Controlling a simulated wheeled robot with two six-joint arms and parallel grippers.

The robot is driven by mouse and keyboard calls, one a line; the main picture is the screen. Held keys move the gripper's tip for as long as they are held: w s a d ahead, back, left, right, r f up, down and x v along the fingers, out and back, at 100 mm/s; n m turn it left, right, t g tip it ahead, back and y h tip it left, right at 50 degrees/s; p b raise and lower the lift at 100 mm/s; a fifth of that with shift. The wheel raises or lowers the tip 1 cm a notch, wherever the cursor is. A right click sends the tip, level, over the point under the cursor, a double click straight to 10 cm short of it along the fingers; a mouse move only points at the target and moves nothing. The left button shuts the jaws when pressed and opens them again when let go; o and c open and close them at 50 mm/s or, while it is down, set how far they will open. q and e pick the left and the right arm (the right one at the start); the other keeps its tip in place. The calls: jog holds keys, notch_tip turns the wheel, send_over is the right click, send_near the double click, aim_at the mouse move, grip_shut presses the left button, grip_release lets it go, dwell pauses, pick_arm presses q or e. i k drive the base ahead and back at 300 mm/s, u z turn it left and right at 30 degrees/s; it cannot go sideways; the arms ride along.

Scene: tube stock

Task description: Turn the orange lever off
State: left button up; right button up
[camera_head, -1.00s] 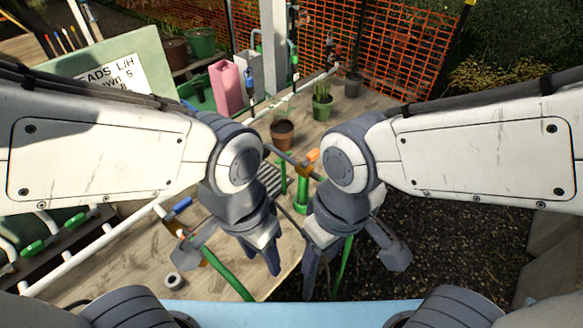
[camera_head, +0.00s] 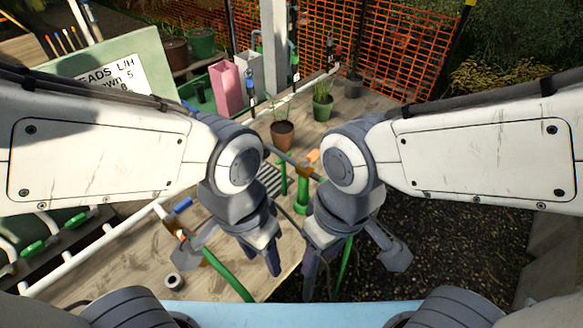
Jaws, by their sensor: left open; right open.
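An orange lever (camera_head: 313,156) shows just left of my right wrist, on top of a fitting with an upright green pipe (camera_head: 303,190) beneath it. My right arm hides part of the fitting. My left gripper (camera_head: 240,264) is open and empty above the wooden bench, in front of the lever and to its left. My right gripper (camera_head: 350,268) is open and empty near the bench's right edge, in front of the lever. Neither gripper touches the lever. A second, smaller orange part (camera_head: 181,234) shows on a brass fitting at the left, next to a blue handle (camera_head: 182,205).
White pipes (camera_head: 95,246) with green valves lie left. A green hose (camera_head: 228,275) runs under my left gripper. Orange netting (camera_head: 395,45) stands behind.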

aim_at(312, 157)
jog(key=u, duration=0.05)
jog(key=k, duration=0.5)
jog(key=z, duration=1.85)
jog(key=i, duration=0.9)
jog(key=u, duration=2.2)
